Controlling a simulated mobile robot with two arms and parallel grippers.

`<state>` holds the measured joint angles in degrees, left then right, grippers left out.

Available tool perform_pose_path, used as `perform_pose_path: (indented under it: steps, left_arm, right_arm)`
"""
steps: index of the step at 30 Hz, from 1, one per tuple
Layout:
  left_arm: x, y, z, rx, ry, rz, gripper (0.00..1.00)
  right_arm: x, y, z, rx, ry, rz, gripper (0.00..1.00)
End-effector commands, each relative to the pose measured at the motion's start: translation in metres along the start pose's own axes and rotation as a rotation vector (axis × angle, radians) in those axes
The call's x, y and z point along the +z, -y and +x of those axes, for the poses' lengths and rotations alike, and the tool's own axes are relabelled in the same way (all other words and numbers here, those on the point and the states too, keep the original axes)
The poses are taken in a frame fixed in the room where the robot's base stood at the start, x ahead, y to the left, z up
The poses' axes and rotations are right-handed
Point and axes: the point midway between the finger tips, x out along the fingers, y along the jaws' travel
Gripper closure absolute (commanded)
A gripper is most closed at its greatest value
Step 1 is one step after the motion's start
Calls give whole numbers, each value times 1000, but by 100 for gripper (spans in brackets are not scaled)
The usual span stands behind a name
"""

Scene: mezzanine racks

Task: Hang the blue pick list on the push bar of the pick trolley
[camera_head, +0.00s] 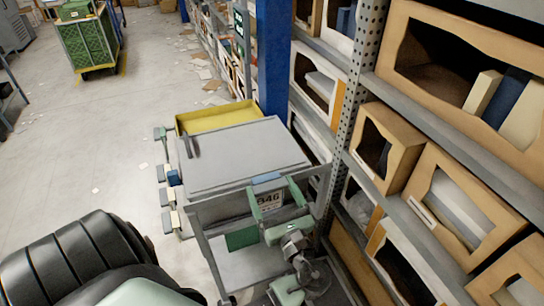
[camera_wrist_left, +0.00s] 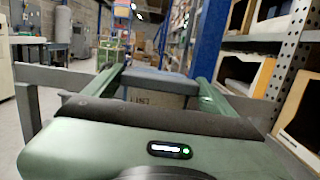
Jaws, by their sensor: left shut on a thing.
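The pick trolley (camera_head: 248,155) stands in the middle of the head view, with a grey top and a grey push bar (camera_head: 215,196) along its near side. My left gripper (camera_head: 270,186) is at the push bar, its green fingers either side of the blue pick list (camera_head: 265,178). The list's pale printed card shows below its blue top edge. In the left wrist view the blue list (camera_wrist_left: 160,74) lies between the fingers, level with the grey bar (camera_wrist_left: 62,78). I cannot tell whether it is hooked over the bar or only held against it. My right gripper is not in view.
A yellow bin (camera_head: 215,117) sits at the trolley's far end. Racks with open cardboard boxes (camera_head: 455,200) stand close on the right, beside a blue post (camera_head: 273,55). A green cart (camera_head: 88,42) stands far left. Papers litter the floor; the left aisle is mostly clear.

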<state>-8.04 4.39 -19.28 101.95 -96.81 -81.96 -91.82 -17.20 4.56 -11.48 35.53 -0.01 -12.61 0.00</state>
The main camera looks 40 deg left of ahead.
Motion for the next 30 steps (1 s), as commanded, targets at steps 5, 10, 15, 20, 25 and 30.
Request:
perform_pose_path:
  steps: [5,10,15,20,25,30]
  left_arm:
    - [-6,0,-1,0,0,0,55]
    - [-7,0,-1,0,0,0,55]
    - [-7,0,-1,0,0,0,6]
    - [-7,0,-1,0,0,0,0]
    - [-8,0,-6,0,-2,0,0]
    - [-11,0,-31,0,-5,0,0]
  right_arm:
    - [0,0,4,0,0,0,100]
    - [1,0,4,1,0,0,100]
    - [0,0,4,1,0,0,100]
    - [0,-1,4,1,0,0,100]
    - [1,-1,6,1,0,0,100]
    - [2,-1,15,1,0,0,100]
